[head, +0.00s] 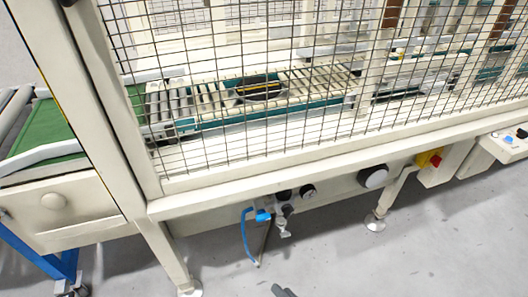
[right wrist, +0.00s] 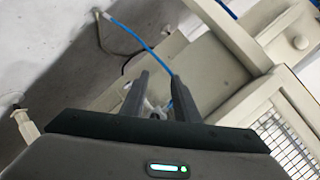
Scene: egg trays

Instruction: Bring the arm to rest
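My right gripper shows in the right wrist view (right wrist: 159,77), its two dark fingers apart with a gap between them and nothing held. In the head view only a small grey tip of the right gripper (head: 284,291) shows at the bottom edge, over the grey floor. It is in front of and apart from the caged machine (head: 240,200). My left gripper is not in either view. No egg tray can be made out clearly.
Behind the wire mesh is a roller conveyor (head: 300,82) with a dark oval thing (head: 259,88). A blue hose (head: 245,237) hangs under the machine's frame. A green-topped conveyor (head: 38,130) stands at left. A red and yellow switch (head: 430,160) sits at right. The foreground floor is clear.

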